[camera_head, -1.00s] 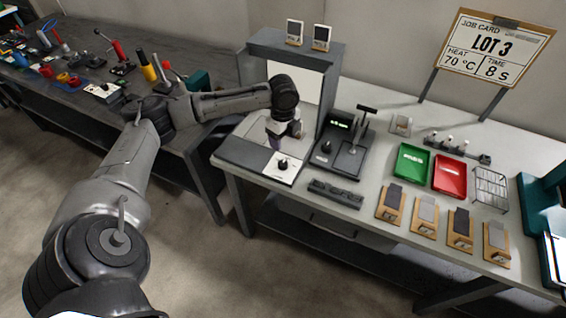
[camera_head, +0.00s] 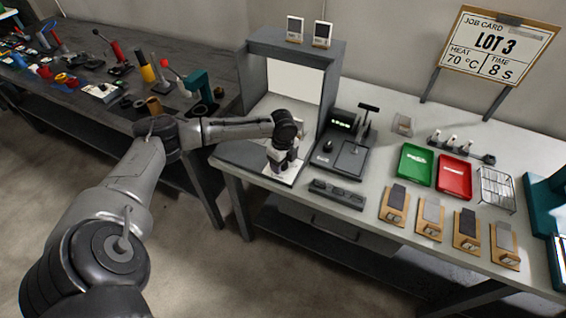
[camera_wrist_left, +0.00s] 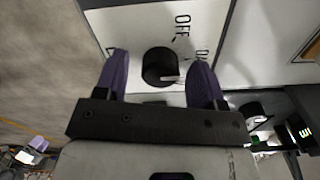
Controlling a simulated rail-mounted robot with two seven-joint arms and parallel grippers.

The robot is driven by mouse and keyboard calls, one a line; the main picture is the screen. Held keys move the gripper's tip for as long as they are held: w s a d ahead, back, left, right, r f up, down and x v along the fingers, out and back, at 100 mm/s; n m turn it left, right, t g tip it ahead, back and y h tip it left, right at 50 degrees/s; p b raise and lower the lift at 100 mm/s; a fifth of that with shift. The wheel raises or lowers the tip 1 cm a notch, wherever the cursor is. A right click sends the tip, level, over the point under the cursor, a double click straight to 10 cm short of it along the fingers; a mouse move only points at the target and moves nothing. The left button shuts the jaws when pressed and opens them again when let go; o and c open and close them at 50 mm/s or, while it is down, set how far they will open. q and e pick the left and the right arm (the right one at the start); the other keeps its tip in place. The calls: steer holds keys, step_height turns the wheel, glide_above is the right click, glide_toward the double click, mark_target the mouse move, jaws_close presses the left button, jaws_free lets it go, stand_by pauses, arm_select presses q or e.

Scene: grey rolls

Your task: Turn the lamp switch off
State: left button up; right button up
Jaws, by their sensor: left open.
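The lamp switch is a round black knob (camera_wrist_left: 160,67) on a white plate (camera_wrist_left: 130,22) in the left wrist view. The plate is marked OFF, with another label, partly cut by a finger, to its right. A pale pointer on the knob faces right, roughly toward that label. My left gripper (camera_wrist_left: 160,82) is open, with one purple finger on each side of the knob and a gap on both sides. In the head view the left gripper (camera_head: 281,164) is low over the front of the grey lamp booth (camera_head: 256,47) and hides the knob. My right gripper is not in view.
Right of the booth stands a black device (camera_head: 343,150) with a lever and green display. A dark grey rack (camera_head: 337,194) lies at the table's front edge. Further right are a green tray (camera_head: 416,164), a red tray (camera_head: 454,176) and several boards with grey samples.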

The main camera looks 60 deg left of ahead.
arm_select(q)
steer(key=shift+c, duration=0.3)
steer(key=shift+c, duration=0.7)
steer(key=c, duration=0.7)
steer(key=shift+r+p, duration=0.1)
steer(key=shift+p, duration=0.2)
steer(key=n+p, duration=0.1)
steer(key=p, duration=0.2)
steer(key=n+p, duration=0.2)
steer(key=p, duration=0.2)
steer(key=shift+r, duration=0.4)
steer(key=n+p, duration=0.5)
steer(key=p, duration=0.3)
steer(key=shift+f, duration=0.2)
steer(key=n+p, duration=0.2)
steer(key=shift+f+n+p, duration=0.15)
steer(key=shift+n+p, duration=0.15)
steer(key=shift+n, duration=0.1)
steer(key=shift+n+p, duration=0.45)
steer(key=shift+n, duration=0.15)
steer(key=shift+f, duration=0.1)
